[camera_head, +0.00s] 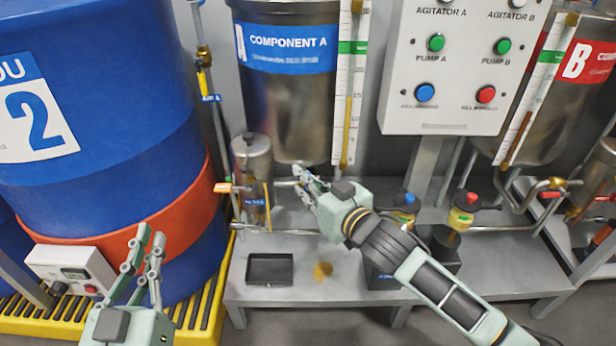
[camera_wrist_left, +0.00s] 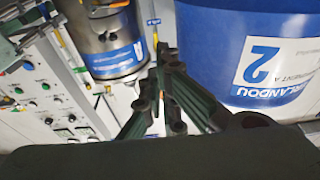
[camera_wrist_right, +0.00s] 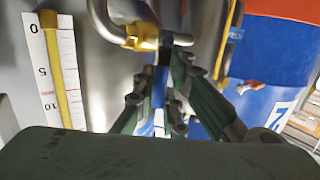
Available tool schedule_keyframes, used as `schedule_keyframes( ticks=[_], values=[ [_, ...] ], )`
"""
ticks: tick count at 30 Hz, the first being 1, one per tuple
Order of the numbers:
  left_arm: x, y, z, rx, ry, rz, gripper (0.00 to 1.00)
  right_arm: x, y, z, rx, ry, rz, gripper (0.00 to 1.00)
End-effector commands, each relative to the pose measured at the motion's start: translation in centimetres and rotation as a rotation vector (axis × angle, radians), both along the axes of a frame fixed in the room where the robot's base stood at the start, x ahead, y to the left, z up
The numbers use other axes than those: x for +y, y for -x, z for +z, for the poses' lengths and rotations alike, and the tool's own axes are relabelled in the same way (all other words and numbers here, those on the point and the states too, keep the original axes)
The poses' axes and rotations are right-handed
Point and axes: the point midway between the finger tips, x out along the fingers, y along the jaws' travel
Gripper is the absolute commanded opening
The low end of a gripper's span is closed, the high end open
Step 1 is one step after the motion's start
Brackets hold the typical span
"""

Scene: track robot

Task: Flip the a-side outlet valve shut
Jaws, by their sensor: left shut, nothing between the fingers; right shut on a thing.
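The Component A tank (camera_head: 290,100) stands at the back, with a blue label. My right gripper (camera_head: 303,178) is just below its bottom, at the outlet piping. In the right wrist view, a brass valve body (camera_wrist_right: 143,37) sits on a curved grey pipe (camera_wrist_right: 105,20). A blue handle (camera_wrist_right: 160,85) extends from the brass body between the fingers of my right gripper, which is shut on it. In the head view the gripper hides this valve and handle. My left gripper (camera_head: 148,243) is shut and empty, in front of the blue drum (camera_head: 110,120).
A control panel (camera_head: 455,65) hangs right of the tank. A black tray (camera_head: 270,269) and small bottles stand on the grey bench (camera_head: 330,290).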

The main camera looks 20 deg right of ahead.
Motion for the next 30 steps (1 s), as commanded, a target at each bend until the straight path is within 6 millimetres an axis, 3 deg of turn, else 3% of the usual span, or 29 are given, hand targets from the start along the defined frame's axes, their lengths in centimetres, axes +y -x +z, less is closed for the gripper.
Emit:
schedule_keyframes(
  ticks=[9, 20, 21, 27, 30],
  values=[
    [0.7, -0.1, -5.1, 0.252, -0.066, 0.015, 0.0, 0.0, -0.1, 0.1, 0.008, 0.036, -0.002, 0.0],
    [0.7, 0.0, -5.7, 0.274, -0.071, 0.016, 0.0, 0.0, -0.1, 0.0, 0.008, 0.04, -0.002, 0.0],
    [0.7, 0.0, -5.7, 0.273, -0.071, 0.016, 0.0, 0.0, -0.1, 0.0, 0.008, 0.04, -0.002, 0.12],
    [0.7, 0.0, -5.6, 0.272, -0.071, 0.016, 0.0, 0.0, -0.1, 0.0, 0.009, 0.038, -0.001, 0.3],
    [0.7, 0.0, -5.6, 0.272, -0.071, 0.016, 0.0, 0.1, 0.0, 0.0, 0.009, 0.037, 0.0, 0.3]
  ],
)
